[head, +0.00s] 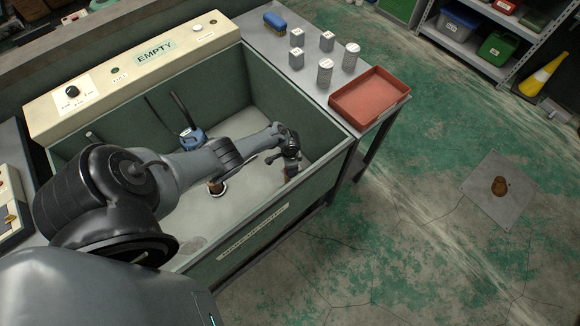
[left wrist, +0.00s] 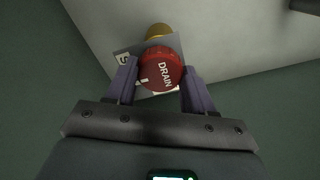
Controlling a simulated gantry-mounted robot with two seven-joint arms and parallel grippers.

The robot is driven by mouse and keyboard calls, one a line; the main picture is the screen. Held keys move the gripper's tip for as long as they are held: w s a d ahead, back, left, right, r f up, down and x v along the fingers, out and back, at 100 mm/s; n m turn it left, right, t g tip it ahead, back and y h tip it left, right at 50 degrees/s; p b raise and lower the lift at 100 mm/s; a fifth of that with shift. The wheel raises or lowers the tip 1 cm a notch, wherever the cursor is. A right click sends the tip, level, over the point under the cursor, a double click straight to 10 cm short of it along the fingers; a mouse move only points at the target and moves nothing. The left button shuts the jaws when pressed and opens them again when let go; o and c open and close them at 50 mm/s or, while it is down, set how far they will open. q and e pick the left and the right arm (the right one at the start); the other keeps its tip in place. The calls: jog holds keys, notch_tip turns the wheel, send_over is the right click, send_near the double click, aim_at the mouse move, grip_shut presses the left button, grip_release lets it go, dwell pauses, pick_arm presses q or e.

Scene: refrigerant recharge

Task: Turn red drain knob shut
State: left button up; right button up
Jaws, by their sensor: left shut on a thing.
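The red drain knob (left wrist: 162,70), with white DRAIN lettering, sits between the two fingers of my left gripper (left wrist: 159,88) in the left wrist view. The fingers are shut on it from both sides. A plate with partly covered markings (left wrist: 125,58) shows behind the knob, and a brass-coloured part (left wrist: 158,31) shows beyond it. In the head view my left gripper (head: 290,172) is down inside the green tank (head: 300,105), near its right end. The knob is mostly hidden by the gripper there. My right gripper is not in view.
The tank walls stand close around my left arm. A blue-handled tool (head: 192,137) is in the tank. A control panel (head: 140,65) with an EMPTY sign runs along the back. A red tray (head: 370,97) and several small containers (head: 325,70) stand on the right side table.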

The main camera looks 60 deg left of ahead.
pick_arm(q)
jog(key=o, duration=1)
jog(key=shift+o, duration=0.2)
jog(key=shift+r+p, duration=0.55)
jog(key=shift+r, duration=0.15)
notch_tip(320, 180, up, 9)
jog(key=p, duration=0.6)
jog(key=shift+r, duration=0.2)
